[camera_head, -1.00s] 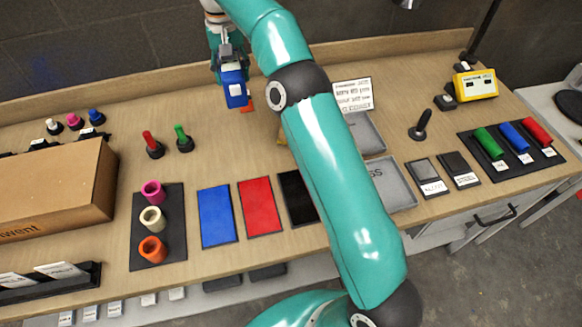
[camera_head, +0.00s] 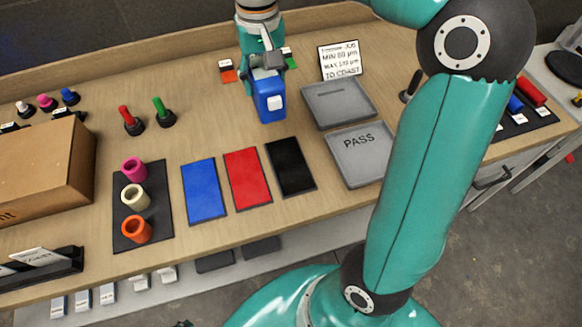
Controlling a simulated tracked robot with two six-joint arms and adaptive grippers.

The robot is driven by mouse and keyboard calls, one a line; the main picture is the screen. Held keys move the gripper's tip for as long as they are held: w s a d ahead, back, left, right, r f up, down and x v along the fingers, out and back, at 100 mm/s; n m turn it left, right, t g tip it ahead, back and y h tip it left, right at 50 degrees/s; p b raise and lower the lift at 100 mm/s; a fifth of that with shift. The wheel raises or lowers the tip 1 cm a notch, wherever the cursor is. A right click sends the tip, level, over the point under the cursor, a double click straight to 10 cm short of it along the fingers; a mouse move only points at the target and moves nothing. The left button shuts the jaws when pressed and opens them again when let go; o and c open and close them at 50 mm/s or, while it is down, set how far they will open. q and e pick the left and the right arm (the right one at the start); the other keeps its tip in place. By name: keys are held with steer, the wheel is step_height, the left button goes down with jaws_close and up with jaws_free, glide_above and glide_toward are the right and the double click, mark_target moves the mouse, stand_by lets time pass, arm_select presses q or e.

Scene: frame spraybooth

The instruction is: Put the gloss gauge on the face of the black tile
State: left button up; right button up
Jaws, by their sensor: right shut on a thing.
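The black tile (camera_head: 290,167) lies flat on the bench, to the right of the red tile (camera_head: 247,178) and the blue tile (camera_head: 203,192). My right gripper (camera_head: 267,72) points down and is shut on a blue box-shaped device with a white patch, which I take for the gloss gauge (camera_head: 268,103). The gauge is upright, behind and slightly left of the black tile in the picture; it appears above the bench and apart from the tile. The fingertips are partly hidden by the gauge. My left gripper is not in view.
Grey trays, one marked PASS (camera_head: 358,152), lie right of the black tile. A sign (camera_head: 340,60) stands behind them. My right arm covers part of the bench's right side.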

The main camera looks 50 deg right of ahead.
steer(key=s+r+b, duration=0.2)
steer(key=s, duration=0.4)
steer(key=b, duration=0.2)
glide_above(290, 165)
step_height(290, 165, down, 20)
steer(key=shift+f, duration=0.1)
steer(key=o, duration=1.4)
